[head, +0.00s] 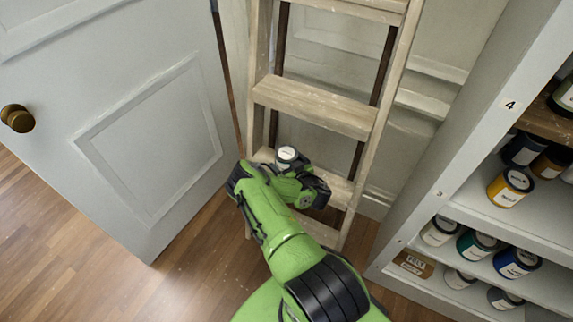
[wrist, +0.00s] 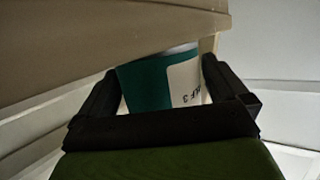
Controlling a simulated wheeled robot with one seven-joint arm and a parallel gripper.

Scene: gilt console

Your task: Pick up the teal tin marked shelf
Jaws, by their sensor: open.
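A teal tin (wrist: 150,82) with a pale label stands between the fingers of my gripper (wrist: 160,75) in the wrist view. The label is partly hidden, with an "F" and a "3" readable. The fingers are open, one on each side of the tin; I cannot tell whether either touches it. In the head view my arm reaches to the ladder's lower steps and hides much of this spot. A round white-topped piece shows beside the arm there; I cannot tell whether it is the tin's lid.
A wooden ladder (head: 312,106) leans at the wall, and one step (wrist: 100,35) overhangs the tin. A shelf unit (head: 460,140) on the right holds several paint tins, including another teal one (head: 478,246). A white door (head: 150,140) stands left. Wooden floor (head: 110,265) is clear front left.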

